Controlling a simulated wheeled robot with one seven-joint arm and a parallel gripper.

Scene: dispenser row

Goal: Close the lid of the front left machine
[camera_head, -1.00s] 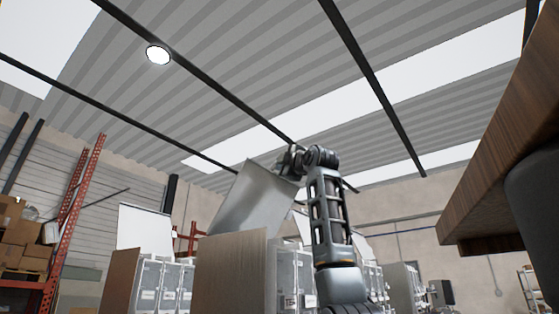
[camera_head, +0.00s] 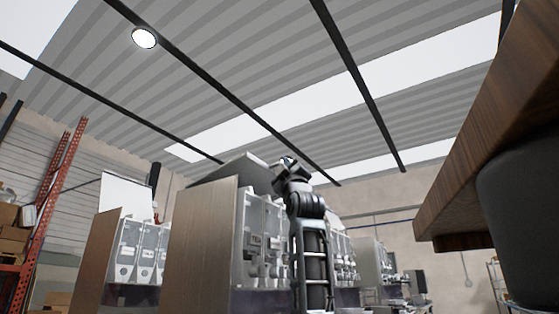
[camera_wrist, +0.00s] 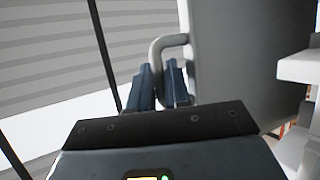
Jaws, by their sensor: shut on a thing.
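The near machine has a wooden side panel (camera_head: 203,245) and clear dispenser bins (camera_head: 265,235) at its front. Its grey lid (camera_head: 228,168) is tilted low over the top, at a shallow slope. In the wrist view the lid (camera_wrist: 235,60) fills the upper right, with a curved handle (camera_wrist: 158,50) on it. My gripper (camera_wrist: 162,84) is shut on that handle, a finger on either side. In the head view my arm rises in front of the machine, and the fingertips are hidden at the lid's edge.
Another machine (camera_head: 132,245) to the left has its white lid (camera_head: 125,192) raised. More dispensers (camera_head: 372,262) stand beyond my arm. A wooden tabletop (camera_head: 500,150) juts in at the right. An orange rack with boxes (camera_head: 48,215) stands at the far left.

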